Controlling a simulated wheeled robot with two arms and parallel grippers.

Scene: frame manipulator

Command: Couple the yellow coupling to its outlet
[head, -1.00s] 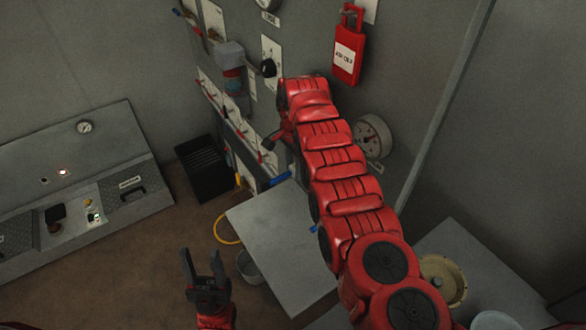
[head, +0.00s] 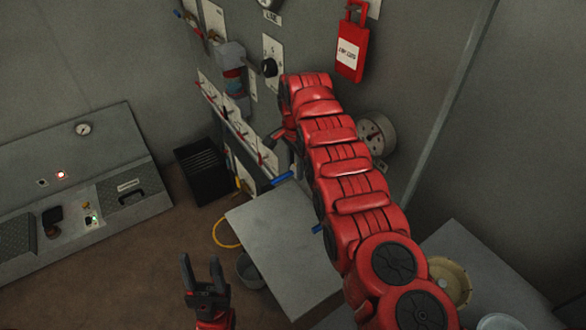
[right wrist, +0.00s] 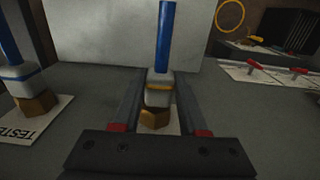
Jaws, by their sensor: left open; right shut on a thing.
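The yellow-banded grey coupling (right wrist: 158,97) stands between the fingers of my right gripper (right wrist: 160,90) in the right wrist view, with a blue hose (right wrist: 165,35) running from it. My right gripper is shut on it. A brass hex fitting (right wrist: 155,118) shows directly at the coupling's end, by a pale label plate; I cannot tell whether it is fully seated. In the head view my right arm hides the coupling and most of that gripper, near the wall panel. My left gripper (head: 203,275) is open and empty, low in the head view, away from the panel.
A blue-banded coupling (right wrist: 20,82) sits on a brass fitting to the left in the right wrist view. Red-handled valves (head: 240,130) line the panel. A grey table (head: 275,245), a bucket (head: 250,268), a black crate (head: 203,170) and a yellow hose loop (head: 222,236) lie below.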

